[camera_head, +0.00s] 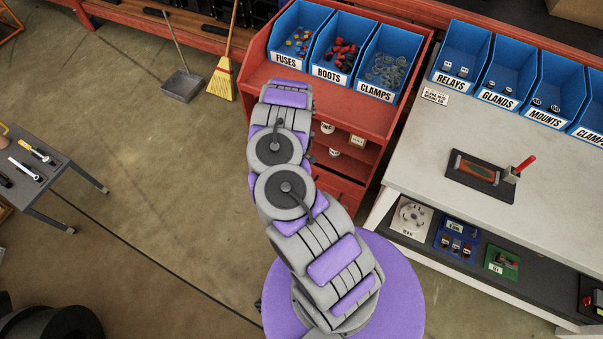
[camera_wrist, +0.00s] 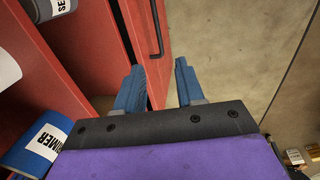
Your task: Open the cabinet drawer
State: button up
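The red cabinet (camera_head: 352,118) stands beyond my arm in the head view, with open shelves above a red drawer front (camera_head: 338,187). My arm hides part of it. In the wrist view, the red drawer front (camera_wrist: 135,22) carries a dark bar handle (camera_wrist: 157,30). My gripper (camera_wrist: 158,88) is open and empty, its two blue-grey fingers apart. The handle lies ahead of the fingertips, roughly in line with the gap between them, and does not appear to be between the fingers. My gripper cannot be made out in the head view.
Cans, including one labelled PRIMER (camera_wrist: 40,148), sit on shelves left of my gripper. Blue bins (camera_head: 345,50) top the cabinet. A white workbench (camera_head: 480,120) stands to the right. A broom (camera_head: 222,80) and dustpan (camera_head: 182,86) are left, with open floor before them.

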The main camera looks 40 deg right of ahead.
jog(key=shift+w+d+f+b, duration=0.15)
jog(key=shift+d+f+b, duration=0.45)
jog(key=shift+f+b, duration=1.55)
jog(key=shift+w+d+f+b, duration=0.1)
jog(key=shift+d+f+b, duration=0.55)
jog(key=shift+f, duration=3.1)
jog(key=shift+w+d+f+b, duration=0.15)
jog(key=shift+d+f+b, duration=0.8)
jog(key=shift+f, duration=2)
jog(key=shift+a+b, duration=0.35)
grip_shut()
